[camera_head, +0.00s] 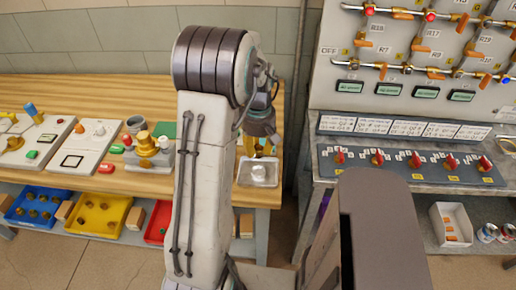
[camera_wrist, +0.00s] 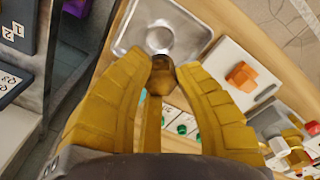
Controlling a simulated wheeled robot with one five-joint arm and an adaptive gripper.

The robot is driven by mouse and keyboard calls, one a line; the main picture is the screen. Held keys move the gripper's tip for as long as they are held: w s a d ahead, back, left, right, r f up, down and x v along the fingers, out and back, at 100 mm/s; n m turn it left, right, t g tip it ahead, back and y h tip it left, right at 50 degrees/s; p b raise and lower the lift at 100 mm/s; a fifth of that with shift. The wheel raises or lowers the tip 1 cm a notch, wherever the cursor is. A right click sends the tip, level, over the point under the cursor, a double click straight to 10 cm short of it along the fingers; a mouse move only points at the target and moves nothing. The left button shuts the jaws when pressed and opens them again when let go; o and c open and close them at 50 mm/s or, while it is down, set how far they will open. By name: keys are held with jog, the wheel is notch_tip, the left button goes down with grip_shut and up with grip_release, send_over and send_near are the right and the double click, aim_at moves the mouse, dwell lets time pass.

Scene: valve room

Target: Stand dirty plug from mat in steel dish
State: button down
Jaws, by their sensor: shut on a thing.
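My gripper (camera_wrist: 162,82) has yellow fingers, closed on a small dark brown plug (camera_wrist: 162,74) at their tips. The steel dish (camera_wrist: 190,45) is a square tray with a round ring mark in its floor, and it looks empty. In the wrist view the plug shows just below that ring, over the dish's near part; I cannot tell its height. In the head view the dish (camera_head: 258,174) lies at the right end of the wooden bench, and my gripper (camera_head: 256,147) is above its far side, partly hidden by my arm. A green patch (camera_head: 164,130), perhaps the mat, shows left of my arm.
A grey block with a yellow valve (camera_head: 147,150) stands on the bench left of my arm, near white panels (camera_head: 90,140). Coloured bins (camera_head: 100,212) sit on the shelf below. A control console (camera_head: 410,165) stands to the right, across a narrow gap.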

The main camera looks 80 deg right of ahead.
jog(key=b, duration=0.3)
send_over(258, 173)
jog(key=shift+s+f, duration=0.1)
jog(key=shift+f, duration=1.95)
jog(key=shift+f+b, duration=0.8)
jog(key=shift+f, duration=0.3)
jog(key=shift+f+b, duration=1)
jog(key=shift+f, duration=0.05)
dwell(0.9)
jog(key=c, duration=1)
grip_release()
jog(key=shift+o, duration=0.2)
jog(key=shift+r, duration=0.15)
jog(key=shift+r+p, duration=3.1)
jog(key=shift+r, duration=0.8)
